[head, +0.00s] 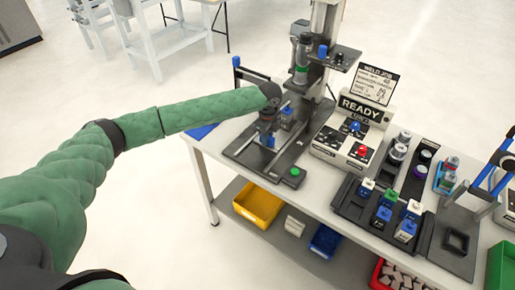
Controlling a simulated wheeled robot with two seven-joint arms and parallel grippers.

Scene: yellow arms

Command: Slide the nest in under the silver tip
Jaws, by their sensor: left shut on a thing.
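My left gripper (267,140) points down at the front of the welding press, over its dark base plate (242,149). It is shut on a small part there, most likely the nest or its handle, which the gripper largely hides. A bit of blue shows at the fingertips. The press head (302,60) hangs behind and to the right of the gripper, with a silver tip (300,79) at its lower end. The gripper is in front of the tip, not below it. My right gripper is out of view.
A control box reading READY (347,134) stands right of the press. A black rack (350,209) with several capped blocks lies further right. A green button (295,171) sits at the base plate's front corner. A yellow bin (258,205) stands on the lower shelf.

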